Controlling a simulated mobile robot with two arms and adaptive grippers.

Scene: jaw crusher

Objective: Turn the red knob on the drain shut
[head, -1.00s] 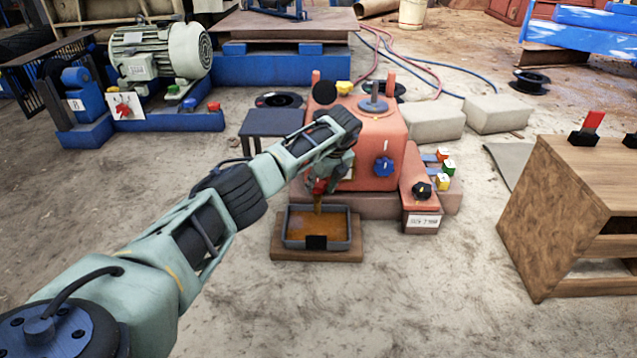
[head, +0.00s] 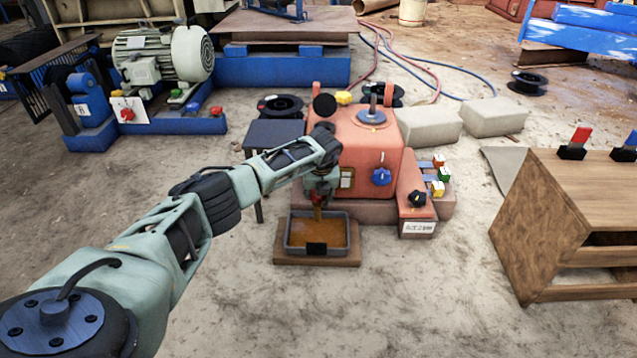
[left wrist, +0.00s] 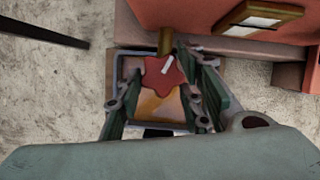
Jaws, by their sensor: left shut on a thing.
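The red knob (left wrist: 160,77) is lobed, with a white mark on top, and sits by the brass drain pipe (left wrist: 166,40) in the left wrist view. My left gripper (left wrist: 165,82) has its fingers on either side of the knob, shut on it. In the head view, my left gripper (head: 320,188) is at the front of the red machine (head: 362,140), mostly covering the knob. A brown stream (head: 318,213) shows below it, above a grey tray (head: 289,236) holding orange-brown liquid. My right gripper is not in view.
The tray stands on a wooden board (head: 340,262). A blue knob (head: 381,177), a black knob (head: 418,198) and coloured buttons (head: 438,188) are to the right. A dark small table (head: 272,130) stands left of the machine. A wooden cabinet (head: 540,230) is at right; floor in front is clear.

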